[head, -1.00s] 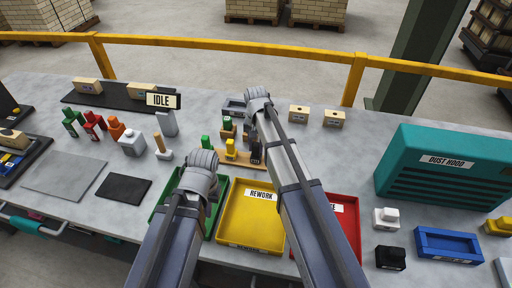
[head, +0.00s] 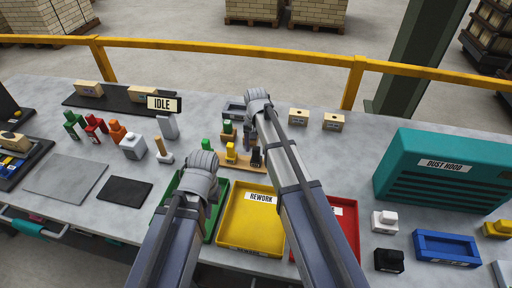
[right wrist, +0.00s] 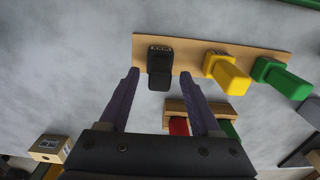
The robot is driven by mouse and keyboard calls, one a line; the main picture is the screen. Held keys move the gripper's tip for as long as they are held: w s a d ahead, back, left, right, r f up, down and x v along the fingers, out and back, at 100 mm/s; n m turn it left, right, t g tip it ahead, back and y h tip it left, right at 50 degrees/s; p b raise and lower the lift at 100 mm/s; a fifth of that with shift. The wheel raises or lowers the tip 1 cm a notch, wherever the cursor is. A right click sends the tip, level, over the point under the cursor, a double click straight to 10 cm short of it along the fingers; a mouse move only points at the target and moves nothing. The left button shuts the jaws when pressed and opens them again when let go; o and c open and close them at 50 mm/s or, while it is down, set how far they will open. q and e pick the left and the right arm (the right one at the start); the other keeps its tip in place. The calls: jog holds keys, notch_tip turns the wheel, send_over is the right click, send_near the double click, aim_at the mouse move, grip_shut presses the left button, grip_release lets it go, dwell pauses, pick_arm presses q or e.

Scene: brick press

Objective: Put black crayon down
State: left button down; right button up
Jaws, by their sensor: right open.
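The black crayon (right wrist: 159,68) stands at one end of a wooden rack (right wrist: 190,50), beside a yellow crayon (right wrist: 228,75) and a green one (right wrist: 282,78). In the head view the black crayon (head: 256,158) shows just below my right gripper (head: 249,135). In the right wrist view my right gripper (right wrist: 160,88) is open, its two dark fingers apart on either side of the black crayon's near end, with nothing held. My left gripper is over the green tray (head: 165,195); its wrist hides its fingers.
A smaller wooden rack (right wrist: 195,107) with red and green pieces lies near the right gripper. A yellow REWORK tray (head: 240,235) and a partly hidden red tray (head: 348,225) stand in front. A teal dust hood (head: 440,170) is at right.

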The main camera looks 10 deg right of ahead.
notch_tip(320, 180, up, 11)
jog(key=p, duration=1)
jog(key=s+a+n, duration=0.3)
jog(key=s+n, duration=0.1)
jog(key=s, duration=0.7)
jog(key=s+a+n+h, duration=0.1)
jog(key=s+a+n, duration=0.3)
jog(key=s, duration=0.8)
jog(key=shift+s+a, duration=0.25)
jog(key=shift+s, duration=0.05)
jog(key=shift+a, duration=0.1)
